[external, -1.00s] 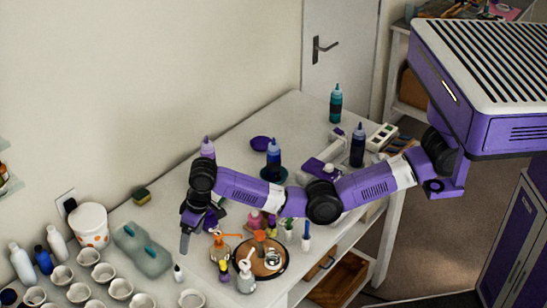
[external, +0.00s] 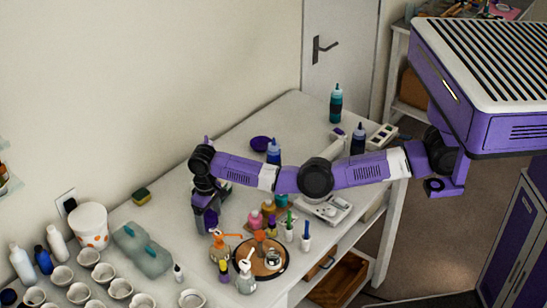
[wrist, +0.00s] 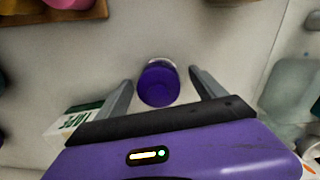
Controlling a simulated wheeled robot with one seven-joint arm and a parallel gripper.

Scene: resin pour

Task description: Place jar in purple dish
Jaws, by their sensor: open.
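A round purple jar (wrist: 158,85) with a pale rim stands on the table between the fingertips of my gripper (wrist: 161,83) in the wrist view. The fingers are open, one on each side, with small gaps to it. In the external view my gripper (external: 207,225) is low over the table, pointing down, and the jar is hidden by it. The flat purple dish (external: 262,143) lies farther back on the table, beyond my arm, and looks empty. The dish is not in the wrist view.
A round wooden tray (external: 279,277) with pump bottles stands right of my gripper. A teal mold (external: 143,250) and a dotted white bucket (external: 88,225) are left. A blue bottle (external: 273,151) stands close to the dish. A tape box (wrist: 75,118) is beside the left finger.

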